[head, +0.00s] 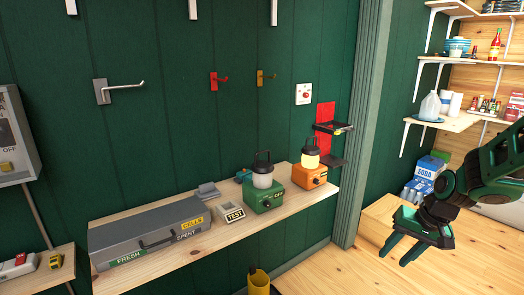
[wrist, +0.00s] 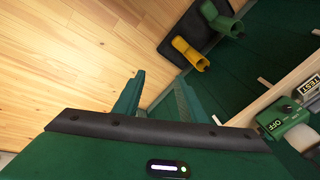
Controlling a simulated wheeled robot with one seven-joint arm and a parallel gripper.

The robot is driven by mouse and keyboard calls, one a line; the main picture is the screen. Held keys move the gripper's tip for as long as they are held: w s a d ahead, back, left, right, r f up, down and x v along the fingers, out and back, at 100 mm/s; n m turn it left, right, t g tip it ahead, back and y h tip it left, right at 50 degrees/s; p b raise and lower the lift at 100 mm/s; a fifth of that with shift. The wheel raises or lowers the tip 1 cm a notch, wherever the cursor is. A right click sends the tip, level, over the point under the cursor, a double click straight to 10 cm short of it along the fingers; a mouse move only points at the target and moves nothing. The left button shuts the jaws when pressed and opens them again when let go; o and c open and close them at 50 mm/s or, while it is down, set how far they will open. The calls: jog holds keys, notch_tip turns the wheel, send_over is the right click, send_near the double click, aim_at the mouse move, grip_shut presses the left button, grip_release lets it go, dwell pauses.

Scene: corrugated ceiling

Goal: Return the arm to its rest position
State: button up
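My gripper (head: 394,258) hangs at the right of the head view, in front of the doorway and above the wooden floor. Its two green fingers point down and to the left. In the wrist view my gripper (wrist: 160,78) shows two fingers spread apart with nothing between them. It is apart from the shelf and from every object in view. Part of my arm runs out of the head view at the right edge.
A wall shelf (head: 150,265) bears a grey case (head: 140,232), a green lantern (head: 263,192) and an orange lantern (head: 310,172). A blue soda carton (head: 428,172) stands behind my arm. Yellow (wrist: 190,54) and green boots (wrist: 222,20) stand on a dark mat. Open floor lies below my gripper.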

jog(key=s+d+r+m+g+h, duration=0.1)
jog(key=s+d+r, duration=0.1)
jog(key=s, duration=1.1)
jog(key=s+d+r+g, duration=0.2)
jog(key=s+r, duration=0.3)
jog(key=s, duration=0.8)
jog(key=shift+d+m+h, duration=0.15)
jog(key=shift+m+h, duration=0.25)
